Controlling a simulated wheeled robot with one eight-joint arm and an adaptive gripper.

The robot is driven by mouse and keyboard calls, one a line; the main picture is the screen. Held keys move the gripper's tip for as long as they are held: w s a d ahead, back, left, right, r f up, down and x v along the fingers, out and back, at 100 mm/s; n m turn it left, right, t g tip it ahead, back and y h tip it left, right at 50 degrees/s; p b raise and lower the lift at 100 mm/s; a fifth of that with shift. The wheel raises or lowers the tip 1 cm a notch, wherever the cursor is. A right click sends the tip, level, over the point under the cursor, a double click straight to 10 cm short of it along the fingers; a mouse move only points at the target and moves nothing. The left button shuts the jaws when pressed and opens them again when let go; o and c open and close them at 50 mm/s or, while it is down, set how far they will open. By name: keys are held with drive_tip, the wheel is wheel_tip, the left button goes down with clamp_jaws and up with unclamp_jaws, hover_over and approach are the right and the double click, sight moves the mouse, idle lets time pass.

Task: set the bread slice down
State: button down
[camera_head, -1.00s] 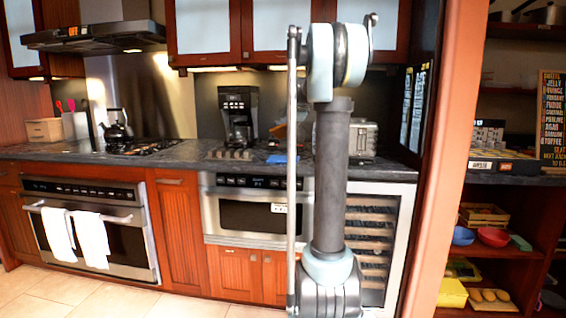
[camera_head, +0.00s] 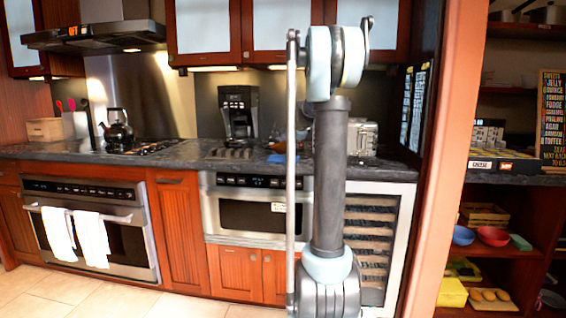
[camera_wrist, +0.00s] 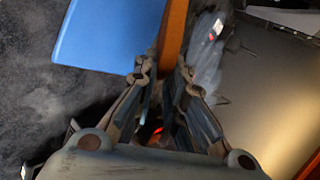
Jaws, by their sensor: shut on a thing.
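In the wrist view my gripper (camera_wrist: 163,77) is closed around a thin orange-brown slab, the bread slice (camera_wrist: 174,32), seen edge-on between the fingertips. Its far end runs out of the top of the picture. A flat blue board (camera_wrist: 105,35) lies on the dark counter, beside the slice on the left. I cannot tell whether the slice touches the counter or the board. In the head view the blue board (camera_head: 283,158) shows on the counter, left of my arm; my gripper and the slice cannot be made out there.
The dark countertop (camera_head: 190,154) holds a coffee maker (camera_head: 238,114), a silver toaster (camera_head: 363,138) behind my arm and a kettle (camera_head: 118,130) on the stove. A built-in microwave drawer (camera_head: 250,212) is below the counter. In the wrist view a clear plastic-like item (camera_wrist: 207,55) lies right of the slice.

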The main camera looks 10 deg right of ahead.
drive_tip(key=c, duration=1.8)
unclamp_jaws()
drive_tip(key=v, duration=0.8)
drive_tip(key=shift+r, duration=0.15)
